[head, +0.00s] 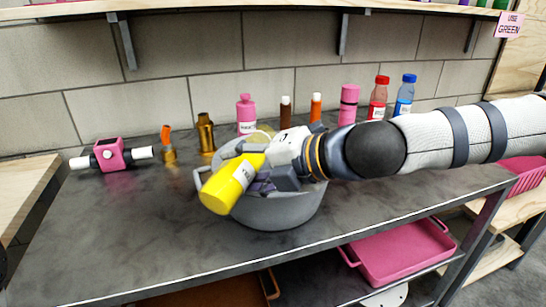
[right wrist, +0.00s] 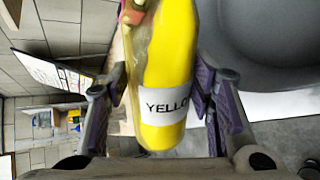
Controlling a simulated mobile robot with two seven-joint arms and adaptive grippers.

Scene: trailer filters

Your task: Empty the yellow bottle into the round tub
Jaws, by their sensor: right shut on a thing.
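The yellow bottle (head: 228,186) is tilted over the left part of the round grey tub (head: 280,213), one end reaching out past the rim at the lower left. My right gripper (head: 262,181) is shut around the bottle above the tub. In the right wrist view the bottle (right wrist: 168,65) sits between the two purple fingers (right wrist: 160,100), its white label reading "YELLO". The bottle's mouth is hard to make out, and I cannot tell whether anything is flowing out. My arm hides part of the tub's right rim. My left gripper is not in view.
Behind the tub stand a pink bottle (head: 246,114), a pink container (head: 348,104), a red bottle (head: 378,98) and a blue bottle (head: 404,95). Brass fittings (head: 206,134) and a pink valve device (head: 110,155) stand left. The front left counter (head: 130,235) is clear.

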